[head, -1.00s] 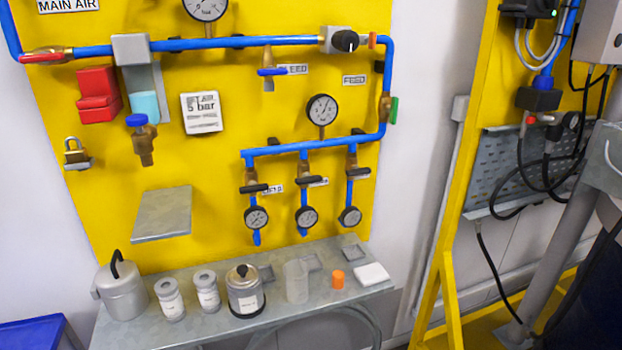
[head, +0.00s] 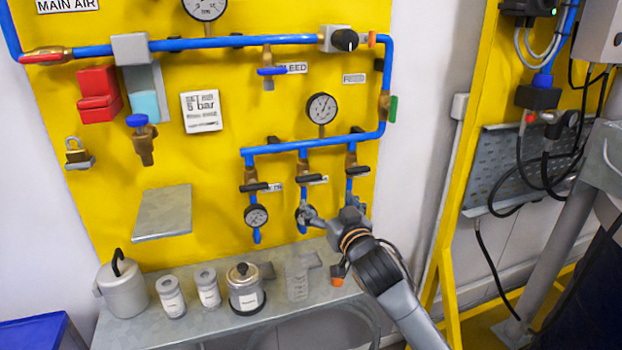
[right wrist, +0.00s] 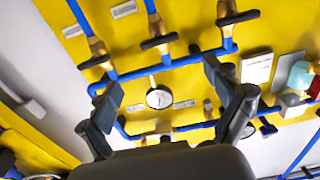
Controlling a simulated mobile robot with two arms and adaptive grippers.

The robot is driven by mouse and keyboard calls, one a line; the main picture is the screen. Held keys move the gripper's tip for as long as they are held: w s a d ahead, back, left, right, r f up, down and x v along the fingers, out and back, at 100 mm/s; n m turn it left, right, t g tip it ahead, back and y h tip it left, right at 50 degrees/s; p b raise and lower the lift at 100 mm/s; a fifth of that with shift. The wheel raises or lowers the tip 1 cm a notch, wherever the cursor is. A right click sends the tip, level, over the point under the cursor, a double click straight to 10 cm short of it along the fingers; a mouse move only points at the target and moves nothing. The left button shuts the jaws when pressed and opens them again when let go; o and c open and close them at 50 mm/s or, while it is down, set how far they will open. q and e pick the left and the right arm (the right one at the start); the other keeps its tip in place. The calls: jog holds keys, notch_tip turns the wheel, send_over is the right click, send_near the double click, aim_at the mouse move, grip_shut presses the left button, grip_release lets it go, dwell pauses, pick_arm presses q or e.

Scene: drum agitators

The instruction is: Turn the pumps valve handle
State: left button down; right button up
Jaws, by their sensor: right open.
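Three drop valves with black lever handles hang from the blue manifold on the yellow panel: left (head: 255,187), middle (head: 312,181) and right (head: 357,170). Their labels are too blurred to tell which is pumps. My right gripper (head: 331,214) is open and empty just below the middle and right handles. It hides the right lower gauge and partly covers the middle one. In the right wrist view the open fingers (right wrist: 163,80) stand apart, with the middle handle (right wrist: 158,41) beyond and between them. I cannot tell any contact. My left gripper is not in view.
A shelf (head: 225,322) below carries a grey canister (head: 122,290), several jars and a clear beaker (head: 297,280). A manifold gauge (head: 321,108) sits above the valves. A bracket plate (head: 163,214) juts out on the left. A yellow frame (head: 460,165) stands at right.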

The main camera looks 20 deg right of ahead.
aim_at(310, 178)
jog(key=w+p, duration=0.1)
jog(key=w, duration=0.4)
jog(key=w+p, duration=0.1)
jog(key=w, duration=0.5)
jog(key=shift+w+a+f, duration=0.1)
jog(key=shift+w+a, duration=0.1)
jog(key=shift+w, duration=0.05)
jog(key=c, duration=1.2)
jog(key=shift+o, duration=0.2)
